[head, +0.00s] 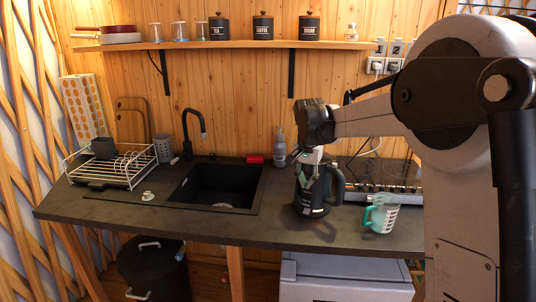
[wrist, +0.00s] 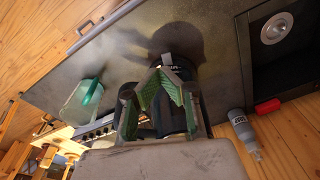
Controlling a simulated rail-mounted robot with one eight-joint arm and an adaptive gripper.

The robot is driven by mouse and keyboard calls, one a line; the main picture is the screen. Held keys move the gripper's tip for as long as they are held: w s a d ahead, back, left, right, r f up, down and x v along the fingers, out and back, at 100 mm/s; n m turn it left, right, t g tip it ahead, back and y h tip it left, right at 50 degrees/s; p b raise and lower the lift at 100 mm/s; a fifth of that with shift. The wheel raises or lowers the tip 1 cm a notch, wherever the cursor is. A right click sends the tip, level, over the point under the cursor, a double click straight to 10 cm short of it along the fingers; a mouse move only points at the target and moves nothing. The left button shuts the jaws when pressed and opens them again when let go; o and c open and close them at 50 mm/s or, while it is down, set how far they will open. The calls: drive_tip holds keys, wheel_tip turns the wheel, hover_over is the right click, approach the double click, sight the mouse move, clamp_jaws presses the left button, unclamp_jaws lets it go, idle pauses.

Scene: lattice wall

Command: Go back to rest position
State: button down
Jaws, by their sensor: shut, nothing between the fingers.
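My gripper (head: 308,184) points down over the right part of the dark counter, its fingertips together with nothing between them. In the head view it overlaps a black kettle (head: 313,205) with a handle on its right; I cannot tell if they touch. In the wrist view the green-padded fingers (wrist: 160,72) meet in front of the dark kettle (wrist: 174,117), partly hiding it. My arm reaches in from the right, away from any folded pose.
A green-handled measuring jug (head: 382,214) stands right of the kettle, near the front edge. A cooktop (head: 385,172) lies behind. The sink (head: 215,187), grey bottle (head: 280,148) and dish rack (head: 135,165) are left. A shelf (head: 230,44) with canisters runs above.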

drive_tip(key=s+d+r+n+t+b, duration=0.1)
drive_tip(key=s+r+n, duration=0.15)
drive_tip(key=s, duration=0.75)
drive_tip(key=s+r+n+t+b, duration=0.15)
drive_tip(key=s+r, duration=0.25)
drive_tip(key=s, duration=0.6)
drive_tip(key=s+f+n+t, duration=0.1)
drive_tip(key=s+f, duration=0.2)
drive_tip(key=s, duration=0.6)
drive_tip(key=s+f+n+t+b, duration=0.1)
drive_tip(key=s+f, duration=0.3)
drive_tip(key=s, duration=0.5)
drive_tip(key=shift+d+t+y, duration=0.3)
drive_tip(key=shift+d+t, duration=0.1)
drive_tip(key=shift+t, duration=0.25)
